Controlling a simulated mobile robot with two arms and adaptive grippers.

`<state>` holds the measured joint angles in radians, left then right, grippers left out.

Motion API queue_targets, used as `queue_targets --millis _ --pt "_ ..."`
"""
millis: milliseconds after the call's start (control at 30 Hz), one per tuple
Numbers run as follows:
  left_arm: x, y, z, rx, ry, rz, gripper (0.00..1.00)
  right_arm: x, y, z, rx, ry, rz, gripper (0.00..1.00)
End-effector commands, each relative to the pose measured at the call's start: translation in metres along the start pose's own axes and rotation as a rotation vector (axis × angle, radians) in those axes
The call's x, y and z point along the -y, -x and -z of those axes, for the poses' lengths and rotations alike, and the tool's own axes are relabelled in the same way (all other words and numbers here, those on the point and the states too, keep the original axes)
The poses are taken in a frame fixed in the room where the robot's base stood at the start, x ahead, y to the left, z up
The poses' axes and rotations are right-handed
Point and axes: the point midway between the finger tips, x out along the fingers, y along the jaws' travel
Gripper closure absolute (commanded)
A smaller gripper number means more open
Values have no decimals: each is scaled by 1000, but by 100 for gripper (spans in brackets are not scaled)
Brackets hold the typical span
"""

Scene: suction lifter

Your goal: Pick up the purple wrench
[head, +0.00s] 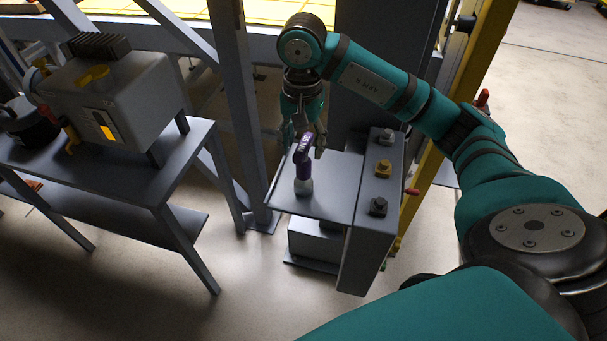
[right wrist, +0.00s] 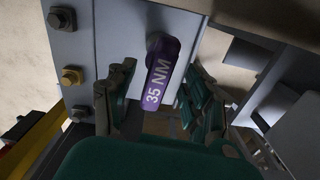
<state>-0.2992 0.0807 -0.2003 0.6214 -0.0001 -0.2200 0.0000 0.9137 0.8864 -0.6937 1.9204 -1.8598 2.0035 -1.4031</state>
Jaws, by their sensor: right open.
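The purple wrench (head: 303,166) stands upright on the grey shelf of a small stand, its pale lower end down. In the right wrist view the purple wrench (right wrist: 162,78) shows its top marked "35 NM". My right gripper (head: 302,142) is open at the wrench's upper part, behind it as seen from the head. In the right wrist view the fingers of the right gripper (right wrist: 156,92) lie on either side of the wrench, with a gap on the left. I cannot tell whether the right finger touches it. My left gripper is not in view.
The stand's shelf (head: 340,172) has a side panel with several large bolts, one of them the brass bolt (head: 383,168). A grey post (head: 237,110) rises close left of the stand. A grey bench (head: 150,180) with a machine (head: 125,95) stands further left. A yellow post (head: 484,60) is at right.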

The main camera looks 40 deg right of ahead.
Motion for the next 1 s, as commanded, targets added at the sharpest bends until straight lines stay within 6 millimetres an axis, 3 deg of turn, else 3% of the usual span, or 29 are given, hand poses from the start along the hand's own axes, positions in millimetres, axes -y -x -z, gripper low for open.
queue_targets --millis 267,400,667,1000 --pt "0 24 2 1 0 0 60 -5 -30 -5 4 1 -7 48" --pt "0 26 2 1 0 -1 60 -4 -48 -4 2 1 -2 48" --pt "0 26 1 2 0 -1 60 -3 -53 -4 0 2 -1 48" --pt "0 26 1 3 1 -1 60 -3 -52 -4 0 1 -1 90"
